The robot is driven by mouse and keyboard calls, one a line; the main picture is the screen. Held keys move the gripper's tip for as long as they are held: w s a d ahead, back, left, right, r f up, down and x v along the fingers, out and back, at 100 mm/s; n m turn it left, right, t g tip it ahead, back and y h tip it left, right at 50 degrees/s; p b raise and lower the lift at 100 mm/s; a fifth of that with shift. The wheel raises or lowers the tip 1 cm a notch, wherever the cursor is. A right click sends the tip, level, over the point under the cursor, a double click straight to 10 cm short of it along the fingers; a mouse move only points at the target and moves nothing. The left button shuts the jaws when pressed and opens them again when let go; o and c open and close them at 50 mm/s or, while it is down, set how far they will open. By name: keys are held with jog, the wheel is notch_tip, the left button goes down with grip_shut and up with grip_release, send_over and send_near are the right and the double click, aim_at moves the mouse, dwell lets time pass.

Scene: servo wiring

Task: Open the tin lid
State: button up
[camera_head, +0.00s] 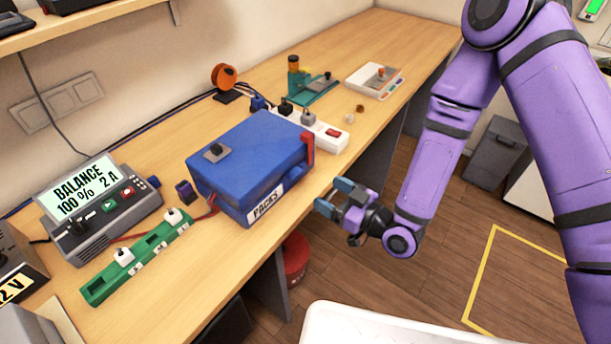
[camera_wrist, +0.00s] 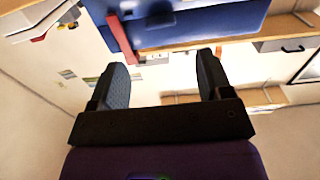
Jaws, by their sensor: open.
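The tin is a blue box (camera_head: 245,165) with a white "PACKS" label (camera_head: 267,202) on its front, standing near the front edge of the bench. Its blue lid (camera_head: 262,143) looks closed, with a small dark knob-like piece (camera_head: 215,152) on it. A red strip (camera_head: 307,150) shows at its right end. In the wrist view, the blue tin (camera_wrist: 200,22) and the red strip (camera_wrist: 121,38) are beyond the fingers. My gripper (camera_head: 331,197) is open and empty, in front and to the right of the tin, apart from it. It also shows in the wrist view (camera_wrist: 163,75).
A grey "BALANCE" charger (camera_head: 95,210) and a green strip with white plugs (camera_head: 138,255) are left of the tin. A white power strip (camera_head: 318,130) is close behind it. The wooden bench (camera_head: 420,40) has free room at its far end.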

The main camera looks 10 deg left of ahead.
jog(key=x, duration=0.8)
jog(key=shift+w+a, duration=0.15)
jog(key=shift+a, duration=0.15)
